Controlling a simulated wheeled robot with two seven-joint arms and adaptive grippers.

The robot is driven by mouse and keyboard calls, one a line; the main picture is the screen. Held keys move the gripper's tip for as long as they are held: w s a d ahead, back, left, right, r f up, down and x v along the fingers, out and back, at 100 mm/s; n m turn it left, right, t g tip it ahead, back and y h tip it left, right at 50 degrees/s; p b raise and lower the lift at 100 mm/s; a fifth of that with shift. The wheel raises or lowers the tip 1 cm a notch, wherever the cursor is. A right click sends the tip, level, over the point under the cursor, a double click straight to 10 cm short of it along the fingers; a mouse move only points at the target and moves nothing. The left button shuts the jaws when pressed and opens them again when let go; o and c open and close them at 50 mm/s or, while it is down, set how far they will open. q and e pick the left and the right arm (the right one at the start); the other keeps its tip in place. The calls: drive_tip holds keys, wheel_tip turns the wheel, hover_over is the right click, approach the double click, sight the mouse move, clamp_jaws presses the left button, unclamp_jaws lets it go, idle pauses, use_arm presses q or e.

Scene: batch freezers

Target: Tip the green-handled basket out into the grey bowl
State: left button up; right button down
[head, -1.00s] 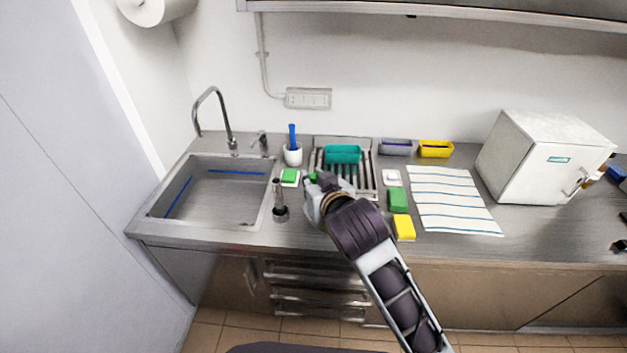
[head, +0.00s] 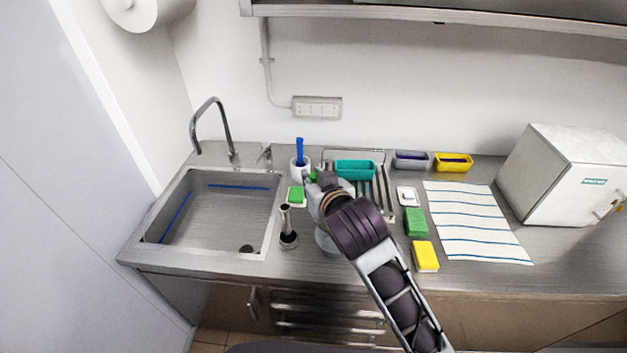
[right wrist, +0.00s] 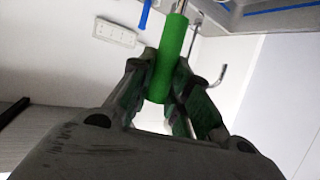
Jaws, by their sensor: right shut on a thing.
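My right gripper (head: 314,184) is shut on the green handle (right wrist: 170,50), which stands between the fingers in the right wrist view. The basket itself is not clearly visible; my gripper and arm cover that area. A round pale grey thing (head: 325,241), which looks like the grey bowl, shows partly from under my right wrist on the counter. I cannot see its inside. My left gripper is not in view.
The sink (head: 215,215) is at the left, with a dark upright tool (head: 287,230) beside it. A white cup with a blue handle (head: 300,168), a teal tray (head: 355,170), a green sponge (head: 415,222) and a yellow sponge (head: 426,256) surround my gripper. A striped cloth (head: 475,220) lies right.

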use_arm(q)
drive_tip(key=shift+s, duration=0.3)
use_arm(e)
drive_tip(key=shift+w+d, duration=0.1)
drive_tip(key=shift+d, duration=0.15)
